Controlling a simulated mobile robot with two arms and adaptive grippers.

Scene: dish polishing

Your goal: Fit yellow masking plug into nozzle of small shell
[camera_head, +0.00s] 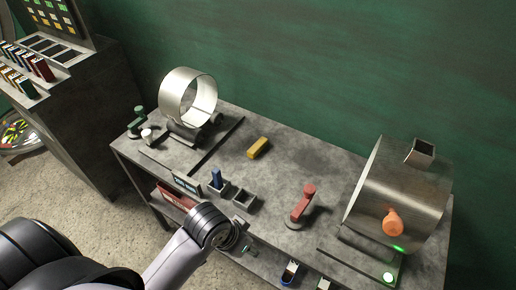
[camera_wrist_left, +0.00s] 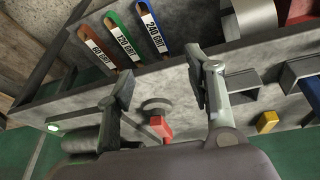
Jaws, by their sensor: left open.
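The yellow masking plug (camera_head: 258,148) lies on the bench in the middle, right of the small shell. A yellow block, probably this plug, shows in the left wrist view (camera_wrist_left: 267,120). The small shell (camera_head: 188,98) is a silver ring standing on a cradle at the bench's far left; I cannot make out its nozzle clearly. My left gripper (camera_wrist_left: 165,88) is open and empty. It is over the bench's front edge, apart from the plug and small shell; its fingers are hidden by my wrist in the head view. My right gripper is not in view.
A large shell (camera_head: 398,192) with a square nozzle and orange plug stands at the right. A red-handled tool (camera_head: 302,203) stands between. A blue plug (camera_head: 216,178) sits in a holder beside an empty one (camera_head: 244,198). Grit-labelled handles (camera_wrist_left: 125,42) show in the wrist view.

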